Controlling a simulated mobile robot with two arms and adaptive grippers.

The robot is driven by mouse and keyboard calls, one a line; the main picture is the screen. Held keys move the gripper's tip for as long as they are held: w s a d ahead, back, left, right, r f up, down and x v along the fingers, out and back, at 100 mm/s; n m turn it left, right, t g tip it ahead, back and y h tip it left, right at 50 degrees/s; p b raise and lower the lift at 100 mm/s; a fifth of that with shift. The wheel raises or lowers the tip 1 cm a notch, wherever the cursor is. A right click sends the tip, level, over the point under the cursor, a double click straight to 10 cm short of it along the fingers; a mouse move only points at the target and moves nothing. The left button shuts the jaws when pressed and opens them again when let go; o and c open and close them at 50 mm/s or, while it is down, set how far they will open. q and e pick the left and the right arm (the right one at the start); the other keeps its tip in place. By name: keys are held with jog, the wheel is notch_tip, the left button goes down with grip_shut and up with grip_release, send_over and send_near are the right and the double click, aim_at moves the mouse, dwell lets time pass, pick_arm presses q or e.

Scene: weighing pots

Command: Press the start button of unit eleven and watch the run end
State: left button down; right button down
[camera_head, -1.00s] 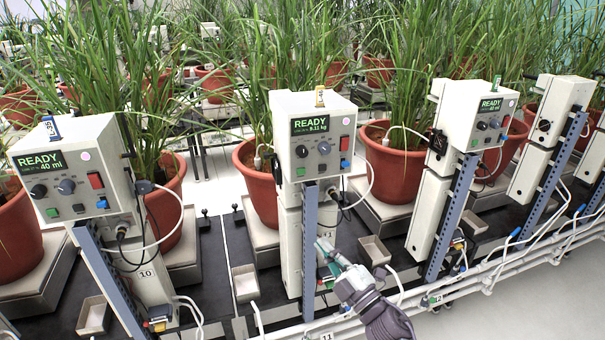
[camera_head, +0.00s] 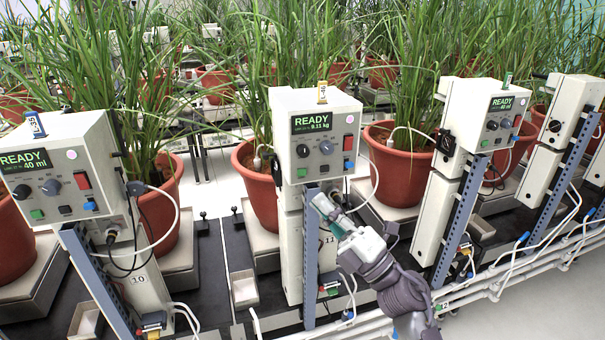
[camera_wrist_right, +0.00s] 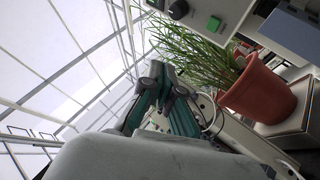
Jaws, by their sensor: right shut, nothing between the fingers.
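Unit eleven is the middle control box (camera_head: 316,130), on a post marked 11. Its lit display (camera_head: 312,123) reads READY and 8.15 kg. A green button (camera_head: 302,172) sits at the lower left of its face, with a dark button beside it and a blue one further right. My right gripper (camera_head: 318,203) is shut and empty, just below the box's face and in front of the post, apart from the buttons. In the right wrist view the gripper (camera_wrist_right: 155,78) points toward a box with a green button (camera_wrist_right: 214,23). My left gripper is out of view.
Unit 10 (camera_head: 62,170) stands at the left and another box (camera_head: 487,115) at the right, both reading READY. Potted grass plants (camera_head: 397,165) stand behind the boxes. White pipes (camera_head: 480,274) and cables run along the front edge. Small trays (camera_head: 243,288) sit low between posts.

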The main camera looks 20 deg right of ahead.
jog(key=b, duration=0.2)
send_near(293, 165)
jog(key=x, duration=0.4)
jog(key=shift+s+a+r, duration=0.2)
jog(key=shift+a+r, duration=0.05)
jog(key=shift+r, duration=0.1)
jog(key=shift+w, duration=0.15)
dwell(0.8)
jog(key=shift+w, duration=0.25)
jog(key=shift+w+b, duration=0.35)
jog(key=shift+b, duration=0.05)
dwell(0.6)
jog(key=shift+s, duration=0.1)
jog(key=shift+s+p, duration=0.35)
jog(key=shift+s, duration=0.35)
